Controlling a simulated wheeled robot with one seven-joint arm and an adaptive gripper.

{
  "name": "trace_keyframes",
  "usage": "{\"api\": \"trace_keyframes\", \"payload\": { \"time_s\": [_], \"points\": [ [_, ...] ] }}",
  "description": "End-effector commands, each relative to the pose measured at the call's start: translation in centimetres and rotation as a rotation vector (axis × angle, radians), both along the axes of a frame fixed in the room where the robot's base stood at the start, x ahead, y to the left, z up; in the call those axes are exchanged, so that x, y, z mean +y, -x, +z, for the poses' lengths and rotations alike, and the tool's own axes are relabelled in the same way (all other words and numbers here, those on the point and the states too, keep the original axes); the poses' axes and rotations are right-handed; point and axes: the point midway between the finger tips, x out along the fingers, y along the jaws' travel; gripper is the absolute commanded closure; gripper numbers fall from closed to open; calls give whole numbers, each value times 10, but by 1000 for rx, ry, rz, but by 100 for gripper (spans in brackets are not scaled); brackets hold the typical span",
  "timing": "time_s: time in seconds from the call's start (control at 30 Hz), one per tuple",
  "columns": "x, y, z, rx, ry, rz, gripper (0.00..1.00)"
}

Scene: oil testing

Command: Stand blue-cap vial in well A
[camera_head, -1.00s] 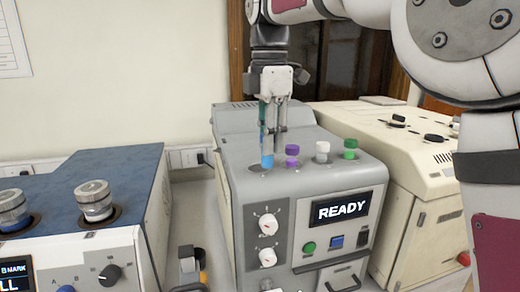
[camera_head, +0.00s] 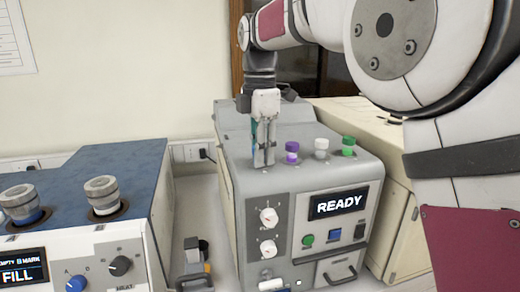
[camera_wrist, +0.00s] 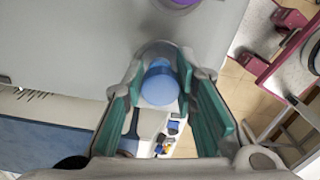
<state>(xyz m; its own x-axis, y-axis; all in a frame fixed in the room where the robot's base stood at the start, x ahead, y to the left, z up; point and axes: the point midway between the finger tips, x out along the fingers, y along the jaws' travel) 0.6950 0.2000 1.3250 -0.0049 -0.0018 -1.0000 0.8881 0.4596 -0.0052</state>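The blue-cap vial shows in the wrist view, its round blue cap (camera_wrist: 160,88) between the two fingertips, with the pads close on both sides. My gripper (camera_head: 263,162) points straight down at the left end of the vial row on the grey machine's top; it also shows in the wrist view (camera_wrist: 162,78) with its green pads. It appears shut on the vial. In the head view the fingers hide the vial, with only a teal strip beside them. The fingertips are close to the machine top. The well under them is hidden, so I cannot tell how deep the vial sits.
A purple-cap vial (camera_head: 292,150), a white-cap vial (camera_head: 321,146) and a green-cap vial (camera_head: 348,146) stand to the right of my gripper. The grey machine (camera_head: 300,185) shows READY. A blue-topped machine (camera_head: 125,160) stands to the left, a cream one (camera_head: 375,125) to the right.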

Motion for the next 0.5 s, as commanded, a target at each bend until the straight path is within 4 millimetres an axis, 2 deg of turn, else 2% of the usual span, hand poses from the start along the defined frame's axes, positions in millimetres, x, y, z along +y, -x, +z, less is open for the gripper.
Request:
{"api": "trace_keyframes", "payload": {
  "time_s": [0.37, 0.5],
  "points": [
    [0, 0, 1, -1, 0, 0, 57],
    [0, -2, 11, -4, -2, 1, 57]
  ]
}}
